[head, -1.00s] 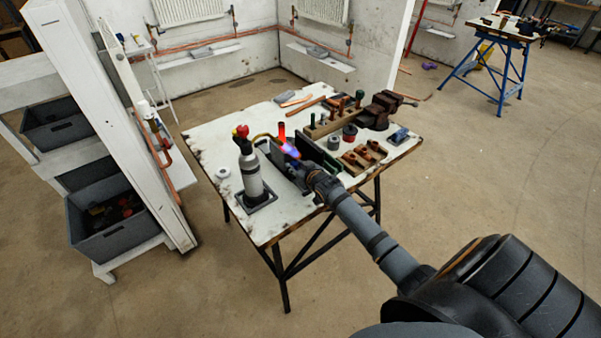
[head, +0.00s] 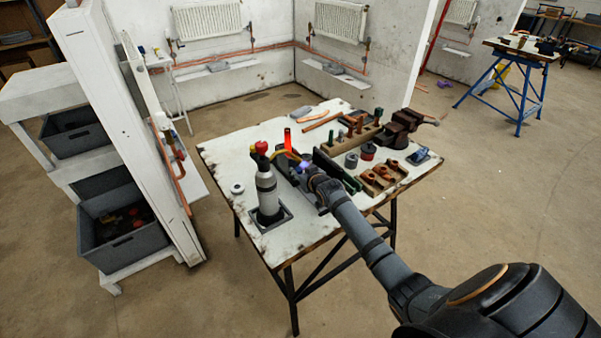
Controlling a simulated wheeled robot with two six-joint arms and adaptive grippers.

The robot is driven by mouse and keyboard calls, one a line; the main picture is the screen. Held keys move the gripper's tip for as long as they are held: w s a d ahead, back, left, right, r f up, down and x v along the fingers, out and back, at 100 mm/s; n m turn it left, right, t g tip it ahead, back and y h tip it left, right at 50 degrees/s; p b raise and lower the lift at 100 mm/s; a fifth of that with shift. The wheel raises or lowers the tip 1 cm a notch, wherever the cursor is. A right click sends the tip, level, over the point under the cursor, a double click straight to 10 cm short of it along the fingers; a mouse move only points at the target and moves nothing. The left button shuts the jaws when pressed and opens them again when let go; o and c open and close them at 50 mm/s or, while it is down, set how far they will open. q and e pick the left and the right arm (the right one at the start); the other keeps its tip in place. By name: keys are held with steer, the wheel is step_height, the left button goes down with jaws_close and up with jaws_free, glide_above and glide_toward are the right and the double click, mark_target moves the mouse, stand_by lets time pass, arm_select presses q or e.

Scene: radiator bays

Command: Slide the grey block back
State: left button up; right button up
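Several small grey pieces could be the grey block, and I cannot tell which one is meant. One flat grey piece (head: 218,66) lies on the left wall ledge and another grey piece (head: 332,68) lies on the right wall ledge. A third small grey piece (head: 302,111) lies at the back of the white worktable (head: 225,150). My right gripper (head: 302,172) is low over the table, between the grey bottle with a red top (head: 267,190) and a dark upright plate (head: 336,170). Its fingers are too small and dark to read. My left gripper is not in view.
A glowing red upright piece (head: 287,138) stands close to my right gripper. A wooden rack (head: 350,138), a vice (head: 402,128) and copper fittings on wooden blocks (head: 382,178) crowd the table's right side. Its left back part is mostly clear.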

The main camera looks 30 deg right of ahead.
steer(key=shift+o, duration=0.8)
steer(key=shift+f, duration=0.15)
steer(key=v, duration=1.2)
